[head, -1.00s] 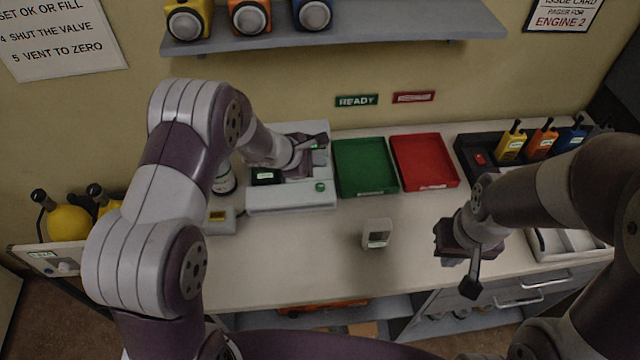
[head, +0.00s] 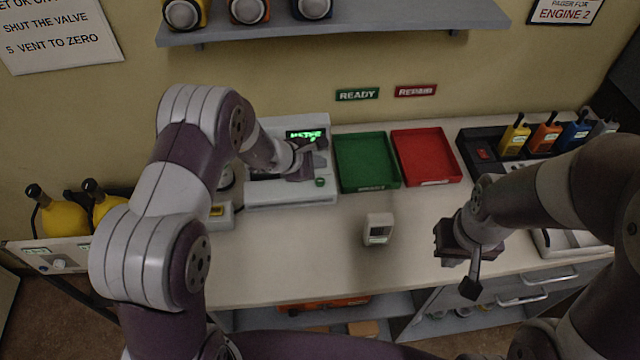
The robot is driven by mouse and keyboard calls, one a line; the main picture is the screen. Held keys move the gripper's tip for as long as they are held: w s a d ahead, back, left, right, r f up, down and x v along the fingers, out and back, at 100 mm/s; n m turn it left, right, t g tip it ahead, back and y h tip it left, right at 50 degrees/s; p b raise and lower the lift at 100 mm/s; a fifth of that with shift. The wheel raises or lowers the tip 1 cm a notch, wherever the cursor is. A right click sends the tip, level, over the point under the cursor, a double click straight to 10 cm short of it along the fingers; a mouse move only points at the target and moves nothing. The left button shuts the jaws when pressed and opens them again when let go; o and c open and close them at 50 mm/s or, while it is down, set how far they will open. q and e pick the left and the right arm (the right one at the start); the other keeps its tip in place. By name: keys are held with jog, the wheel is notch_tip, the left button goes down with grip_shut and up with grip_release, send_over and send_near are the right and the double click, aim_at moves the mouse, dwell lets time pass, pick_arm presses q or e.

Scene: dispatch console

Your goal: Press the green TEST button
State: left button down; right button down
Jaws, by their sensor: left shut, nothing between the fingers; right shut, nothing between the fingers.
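The green TEST button (head: 320,182) is a small green cap at the front right of a light grey machine (head: 290,197) on the counter. The machine has a dark screen (head: 300,134) with lit green text, partly covered by my gripper. My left gripper (head: 312,148) is shut and empty above the machine, behind the button and apart from it in the picture. My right gripper (head: 470,288) is shut and empty, hanging over the counter's front edge at the right.
A green tray (head: 366,188) and a red tray (head: 428,180) sit right of the machine. A small white device (head: 378,229) stands on the counter before them. Several radios, one yellow (head: 514,137), stand at the back right. The front middle counter is clear.

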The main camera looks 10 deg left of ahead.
aim_at(318, 184)
pick_arm(q)
notch_tip(318, 184, down, 3)
jog(key=shift+f+b, duration=0.15)
jog(key=shift+b, duration=1)
jog(key=shift+f+b, duration=0.3)
jog(key=shift+b, duration=0.15)
dwell(0.6)
jog(key=shift+f+b, duration=0.45)
jog(key=shift+b, duration=0.3)
jog(key=shift+f+b, duration=0.4)
jog(key=shift+b, duration=0.2)
dwell(0.4)
jog(key=shift+r+p, duration=0.4)
jog(key=shift+r, duration=0.45)
